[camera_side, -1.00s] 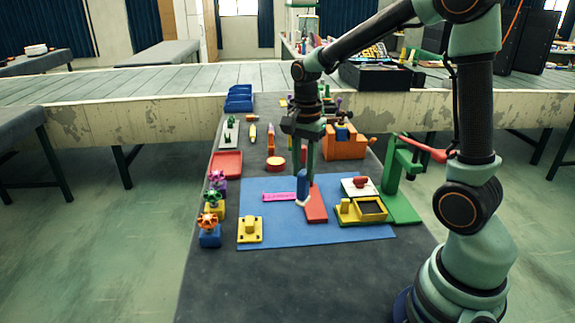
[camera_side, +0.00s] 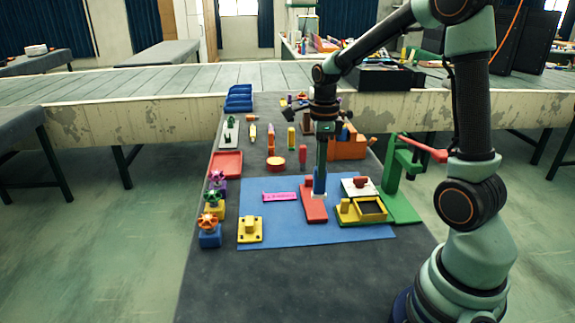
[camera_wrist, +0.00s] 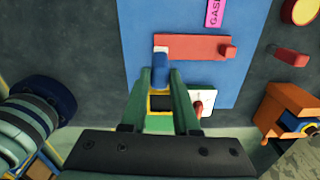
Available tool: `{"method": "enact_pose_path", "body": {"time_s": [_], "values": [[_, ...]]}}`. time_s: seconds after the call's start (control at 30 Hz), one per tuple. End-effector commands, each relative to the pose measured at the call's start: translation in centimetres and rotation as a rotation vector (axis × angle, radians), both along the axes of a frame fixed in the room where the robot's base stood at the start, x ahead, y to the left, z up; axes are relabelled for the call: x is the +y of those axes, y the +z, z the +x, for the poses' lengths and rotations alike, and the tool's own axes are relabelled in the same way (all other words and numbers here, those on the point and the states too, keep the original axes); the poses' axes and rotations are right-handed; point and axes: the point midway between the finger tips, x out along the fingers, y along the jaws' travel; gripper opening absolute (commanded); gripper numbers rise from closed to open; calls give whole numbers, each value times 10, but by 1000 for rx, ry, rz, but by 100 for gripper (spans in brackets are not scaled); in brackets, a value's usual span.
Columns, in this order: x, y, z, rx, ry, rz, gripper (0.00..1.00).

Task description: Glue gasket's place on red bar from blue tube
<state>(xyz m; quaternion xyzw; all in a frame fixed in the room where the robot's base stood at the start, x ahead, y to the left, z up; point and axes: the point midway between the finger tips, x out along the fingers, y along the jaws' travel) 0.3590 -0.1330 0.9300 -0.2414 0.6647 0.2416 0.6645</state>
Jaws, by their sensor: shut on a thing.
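My gripper (camera_side: 321,163) is shut on the blue tube (camera_side: 319,182) and holds it upright, white tip down, over the red bar (camera_side: 314,211). In the wrist view, the tube (camera_wrist: 160,73) sits between my fingertips (camera_wrist: 161,88), with its white tip over the left end of the red bar (camera_wrist: 195,47). A small knob stands at the bar's other end. I cannot tell whether the tip touches the bar. A magenta label (camera_side: 280,197) lies left of the bar; its lettering, partly cut off in the wrist view (camera_wrist: 214,12), begins like "GASKET".
The bar lies on a blue mat (camera_side: 275,230). A yellow tray (camera_side: 371,209) and a white plate (camera_side: 354,188) are close on the right, beside a green stand (camera_side: 398,185). A yellow block (camera_side: 250,229) is at the front left. A red pin (camera_side: 303,155) stands beyond the mat.

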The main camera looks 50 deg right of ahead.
Motion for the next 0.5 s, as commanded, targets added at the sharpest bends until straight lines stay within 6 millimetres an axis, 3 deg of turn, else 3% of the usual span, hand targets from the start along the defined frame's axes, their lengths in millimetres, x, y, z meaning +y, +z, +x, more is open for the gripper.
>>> {"method": "enact_pose_path", "body": {"time_s": [0.5], "values": [[0, -48, 0, 2, 2, 1, 0]]}}
